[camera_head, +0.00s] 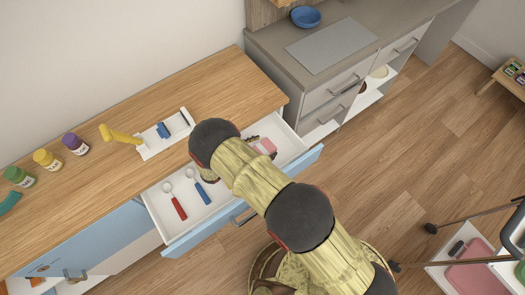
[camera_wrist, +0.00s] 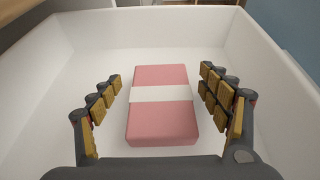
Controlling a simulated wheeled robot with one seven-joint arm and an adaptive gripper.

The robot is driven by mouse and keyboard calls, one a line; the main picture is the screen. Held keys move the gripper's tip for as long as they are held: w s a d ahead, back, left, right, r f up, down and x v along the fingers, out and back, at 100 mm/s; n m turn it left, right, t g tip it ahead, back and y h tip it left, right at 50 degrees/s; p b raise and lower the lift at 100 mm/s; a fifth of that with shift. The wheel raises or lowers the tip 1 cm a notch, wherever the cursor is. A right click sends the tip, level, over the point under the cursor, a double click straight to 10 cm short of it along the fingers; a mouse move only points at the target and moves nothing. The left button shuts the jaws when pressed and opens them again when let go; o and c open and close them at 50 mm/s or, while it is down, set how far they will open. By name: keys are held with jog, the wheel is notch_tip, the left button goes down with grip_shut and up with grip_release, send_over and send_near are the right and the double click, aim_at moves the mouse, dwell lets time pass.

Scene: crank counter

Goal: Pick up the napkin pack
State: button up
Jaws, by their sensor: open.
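The napkin pack (camera_wrist: 162,122) is a pink block with a white band around its middle. It lies flat on the white floor of an open drawer (camera_head: 158,213). In the head view the pack (camera_head: 267,146) shows at the right end of the drawer, partly hidden by my gripper (camera_head: 252,141). In the wrist view my gripper (camera_wrist: 160,98) is open, with one finger on each side of the pack. A gap shows between each finger and the pack.
A red-handled tool (camera_head: 178,207) and a blue-handled tool (camera_head: 201,193) lie in the drawer's left part. Several jars, including a purple-lidded one (camera_head: 75,144), stand on the wooden counter (camera_head: 215,90) above.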

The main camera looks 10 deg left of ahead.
jog(key=shift+w+d+f, duration=0.15)
jog(key=shift+w+d, duration=0.05)
jog(key=shift+w, duration=0.05)
jog(key=shift+c, duration=1.1)
jog(key=c, duration=1)
